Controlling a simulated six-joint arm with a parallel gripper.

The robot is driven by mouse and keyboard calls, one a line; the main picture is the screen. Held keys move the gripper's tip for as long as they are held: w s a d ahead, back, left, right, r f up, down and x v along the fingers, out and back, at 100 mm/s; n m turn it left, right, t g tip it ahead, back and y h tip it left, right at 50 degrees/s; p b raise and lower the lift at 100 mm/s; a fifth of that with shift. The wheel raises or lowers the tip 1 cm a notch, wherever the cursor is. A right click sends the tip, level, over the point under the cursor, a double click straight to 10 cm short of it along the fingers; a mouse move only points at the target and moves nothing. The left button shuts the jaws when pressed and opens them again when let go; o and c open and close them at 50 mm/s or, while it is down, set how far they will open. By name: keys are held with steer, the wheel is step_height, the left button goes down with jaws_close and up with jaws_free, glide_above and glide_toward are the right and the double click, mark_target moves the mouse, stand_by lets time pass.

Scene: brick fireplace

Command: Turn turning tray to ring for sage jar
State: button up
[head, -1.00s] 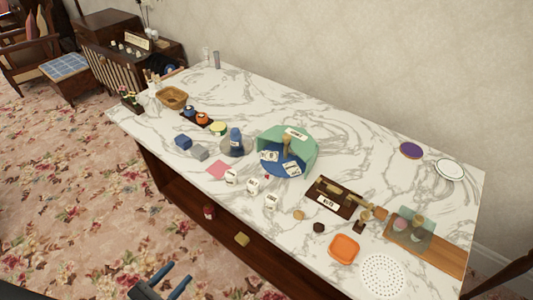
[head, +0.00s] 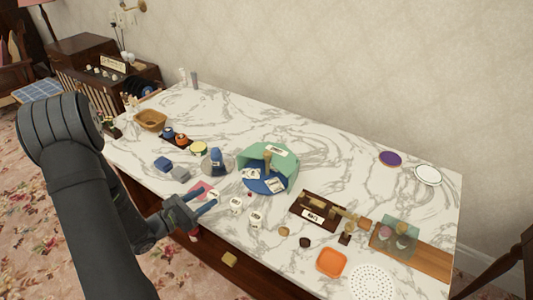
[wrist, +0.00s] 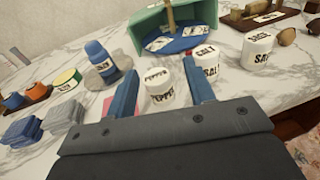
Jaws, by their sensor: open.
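The turning tray (head: 262,186) is a blue disc under a green half-hood (head: 262,152), with an upright wooden peg and white labels too small to read. It also shows at the top of the wrist view (wrist: 192,44). My gripper (head: 207,202) is open at the table's front edge, left of and nearer than the tray. In the wrist view a white jar marked PEPPER (wrist: 158,90) stands between and beyond my fingers (wrist: 160,88). Two white jars marked SALT (wrist: 206,62) (wrist: 257,50) stand to its right. I cannot make out a sage jar.
A blue bottle (head: 217,157) stands on a grey disc left of the tray. Blue and grey blocks (head: 163,163) lie further left. A dark wooden rack (head: 316,211) and an orange dish (head: 331,262) are at right. The tabletop behind the tray is clear.

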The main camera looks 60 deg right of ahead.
steer(key=g, duration=0.1)
glide_toward(264, 155)
steer(key=shift+m+h, duration=0.4)
steer(key=x, duration=1.1)
steer(key=shift+s+d+f, duration=0.1)
steer(key=shift+d+f, duration=0.15)
steer(key=shift+f, duration=0.1)
jaws_close()
